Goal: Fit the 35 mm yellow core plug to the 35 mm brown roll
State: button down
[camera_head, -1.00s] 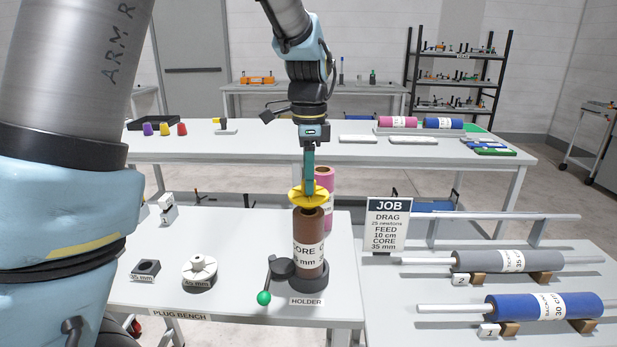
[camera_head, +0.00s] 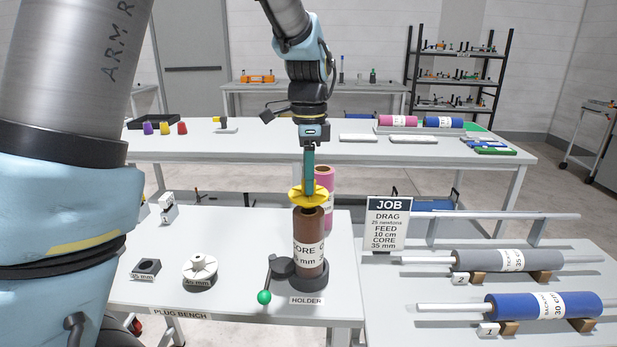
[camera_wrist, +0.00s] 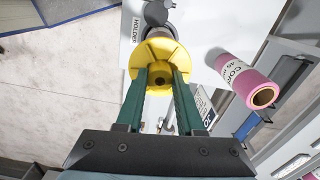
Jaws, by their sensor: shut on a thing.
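The yellow core plug (camera_head: 311,197) is a round flanged piece, held by my gripper (camera_head: 309,180) directly over the top end of the brown roll (camera_head: 308,245). The brown roll stands upright in the dark holder (camera_head: 309,280) on the plug bench. In the wrist view my gripper's green fingers (camera_wrist: 159,88) are shut on the hub of the yellow plug (camera_wrist: 152,55), whose flange hides the brown roll. The plug sits at or just above the roll's rim; I cannot tell whether it has entered the bore.
A pink roll (camera_head: 325,190) stands just behind the brown one. A white 45 mm plug (camera_head: 200,270) and an empty dark stand (camera_head: 146,268) lie to the left. The holder's green-knobbed lever (camera_head: 264,297) sticks out in front. A JOB sign (camera_head: 387,225) stands right.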

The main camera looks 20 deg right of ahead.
jog(key=shift+f+b, duration=0.95)
jog(key=shift+f, duration=0.85)
jog(key=shift+c, duration=2.2)
grip_release()
jog(key=shift+r, duration=0.1)
notch_tip(320, 180, up, 11)
jog(key=shift+f+b, duration=0.1)
jog(key=shift+b, duration=0.8)
jog(key=w+a+f+n, duration=0.1)
jog(key=a+f+n, duration=0.4)
jog(key=a, duration=0.3)
jog(key=w+a+f+n, duration=0.2)
jog(key=a+f+n, duration=0.3)
jog(key=a, duration=0.3)
jog(key=s+a+f+n, duration=0.3)
jog(key=a+n, duration=0.2)
jog(key=a, duration=0.2)
jog(key=s+a+f+n+t, duration=0.1)
jog(key=s+a+f+n, duration=0.3)
jog(key=a, duration=0.3)
jog(key=shift+f+n+t, duration=0.2)
jog(key=shift+n+t, duration=0.1)
jog(key=shift+n, duration=0.5)
